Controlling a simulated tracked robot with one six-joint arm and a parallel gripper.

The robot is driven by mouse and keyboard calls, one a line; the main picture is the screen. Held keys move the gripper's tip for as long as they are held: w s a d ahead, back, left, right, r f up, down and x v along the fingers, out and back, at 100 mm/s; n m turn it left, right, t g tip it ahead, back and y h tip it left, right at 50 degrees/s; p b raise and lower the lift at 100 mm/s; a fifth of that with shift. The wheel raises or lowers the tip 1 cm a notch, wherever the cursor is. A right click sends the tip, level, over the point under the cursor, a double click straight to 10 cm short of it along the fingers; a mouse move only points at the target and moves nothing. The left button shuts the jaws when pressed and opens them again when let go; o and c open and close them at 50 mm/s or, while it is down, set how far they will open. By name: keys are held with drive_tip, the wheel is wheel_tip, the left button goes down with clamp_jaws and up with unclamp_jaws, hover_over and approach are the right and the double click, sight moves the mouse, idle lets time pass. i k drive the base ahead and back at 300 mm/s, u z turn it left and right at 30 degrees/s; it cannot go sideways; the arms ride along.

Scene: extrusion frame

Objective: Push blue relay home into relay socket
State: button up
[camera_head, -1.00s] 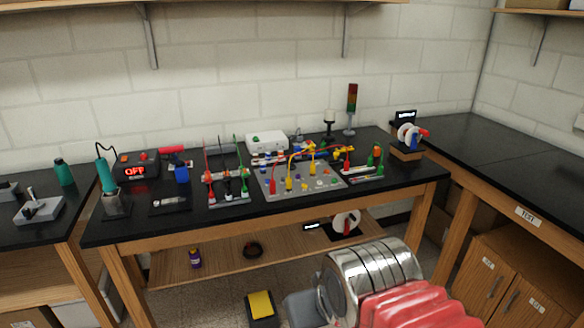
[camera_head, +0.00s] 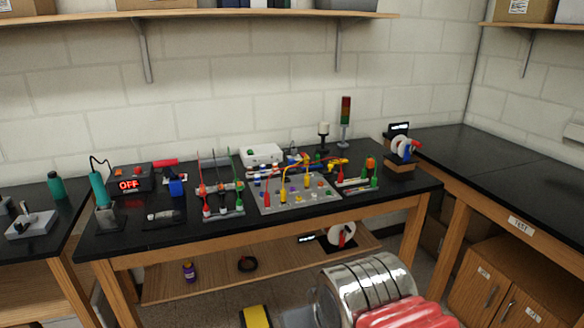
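I cannot surely make out the blue relay or its socket at this distance. A blue block (camera_head: 177,188) stands upright on the left half of the black bench, behind a dark mat. Small blue parts (camera_head: 277,168) show at the back of the grey board (camera_head: 268,207), among other coloured parts too small to tell apart. My silver and red arm (camera_head: 362,290) fills the bottom right, in front of the bench and well apart from these things. The fingers of my gripper do not show.
A control box (camera_head: 130,178) reads OFF at the bench's left. Red and yellow leads arch over the board, and a rack with tall leads (camera_head: 220,200) stands beside it. A signal tower (camera_head: 345,122) stands behind. A wooden shelf (camera_head: 270,20) overhangs the back.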

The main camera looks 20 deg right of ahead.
sight(291, 162)
drive_tip(key=k, duration=1.65)
drive_tip(key=z, duration=0.8)
drive_tip(key=i, duration=2.1)
drive_tip(key=z, duration=0.05)
